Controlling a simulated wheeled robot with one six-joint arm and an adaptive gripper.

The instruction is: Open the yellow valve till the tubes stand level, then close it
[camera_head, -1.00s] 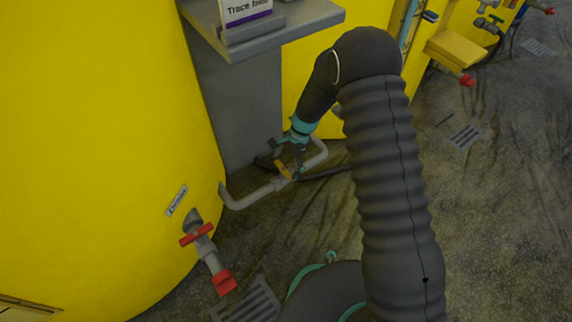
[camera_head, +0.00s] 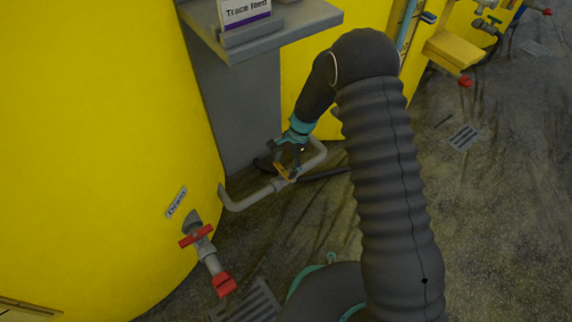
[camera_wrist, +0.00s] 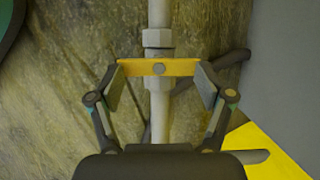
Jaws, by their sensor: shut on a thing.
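The yellow valve handle (camera_wrist: 158,68) sits on a grey pipe (camera_wrist: 158,115) in the wrist view and lies crosswise to it. My gripper (camera_wrist: 158,80) is shut on this handle, one finger at each end. In the head view, the handle (camera_head: 282,172) shows small on the low pipe between the two yellow tanks, with my gripper (camera_head: 287,160) over it and partly hiding it. A pale blue upright tube (camera_head: 408,22) shows in part at the top, on the farther tank. I cannot read any liquid level.
A red-handled drain valve (camera_head: 197,236) sticks out of the near yellow tank (camera_head: 100,130). A grey shelf (camera_head: 290,32) with a "Trace feed" sign overhangs the pipe. A dark hose (camera_head: 325,174) lies beside it. Floor at the right is open, with drain grates.

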